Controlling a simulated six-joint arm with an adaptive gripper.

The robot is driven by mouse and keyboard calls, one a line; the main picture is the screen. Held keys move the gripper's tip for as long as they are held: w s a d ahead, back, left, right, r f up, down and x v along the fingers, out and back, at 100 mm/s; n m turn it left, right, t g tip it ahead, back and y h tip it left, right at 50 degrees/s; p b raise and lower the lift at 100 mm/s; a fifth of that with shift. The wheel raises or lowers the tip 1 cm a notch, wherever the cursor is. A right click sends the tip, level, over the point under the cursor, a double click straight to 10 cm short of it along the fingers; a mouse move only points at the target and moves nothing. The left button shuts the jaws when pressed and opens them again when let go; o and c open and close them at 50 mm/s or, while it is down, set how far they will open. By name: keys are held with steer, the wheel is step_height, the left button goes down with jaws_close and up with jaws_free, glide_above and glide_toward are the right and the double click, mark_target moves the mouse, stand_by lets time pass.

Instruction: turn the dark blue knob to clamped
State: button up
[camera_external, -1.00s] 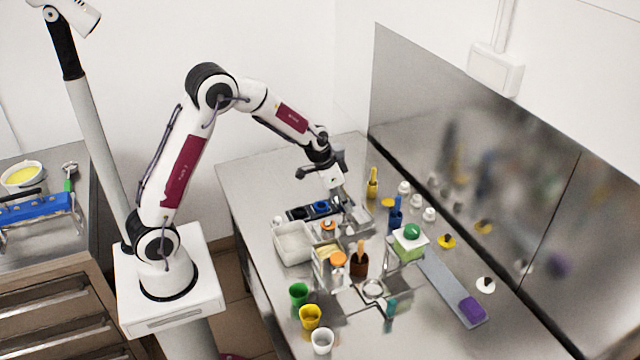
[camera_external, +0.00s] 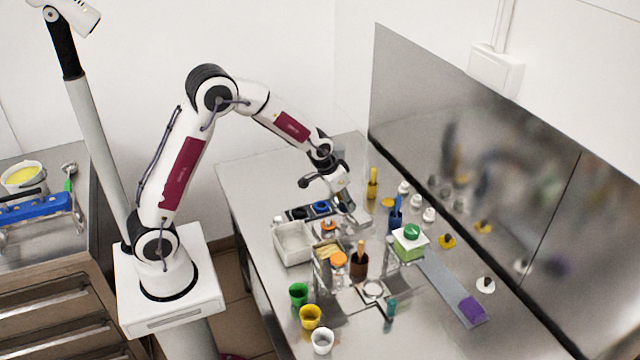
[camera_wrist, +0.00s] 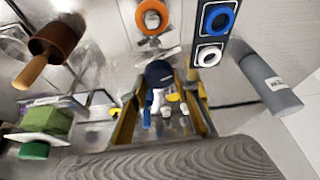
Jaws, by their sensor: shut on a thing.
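The dark blue knob (camera_wrist: 159,73) shows in the wrist view between the two yellow-edged fingers of my gripper (camera_wrist: 163,88). The fingers stand on either side of it and are shut on it. The knob's markings and its angle cannot be read. In the external view my gripper (camera_external: 350,212) points down and tilted at the back part of the steel table, and it hides the knob there.
A dark panel with a blue ring (camera_wrist: 219,19) and a white ring lies right of the knob; a grey cylinder (camera_wrist: 270,85) is beside it. A white bin (camera_external: 293,243), a brown pot (camera_external: 358,266) and a blue cup (camera_external: 396,220) stand around. The steel wall (camera_external: 450,150) rises behind.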

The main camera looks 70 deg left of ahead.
steer(key=shift+n+g+y, duration=0.4)
steer(key=shift+n+y, duration=0.5)
steer(key=shift+n, duration=1.5)
steer(key=shift+d+f+n+y, duration=0.1)
steer(key=shift+n+y, duration=0.2)
steer(key=shift+n, duration=0.8)
steer(key=shift+n+g+y, duration=0.35)
steer(key=shift+n+g, duration=0.3)
steer(key=shift+n, duration=1.05)
steer(key=shift+n+g+y, duration=0.35)
steer(key=shift+n+g, duration=0.3)
steer(key=shift+n, duration=1.05)
steer(key=o, duration=1.1)
steer(key=shift+m, duration=0.5)
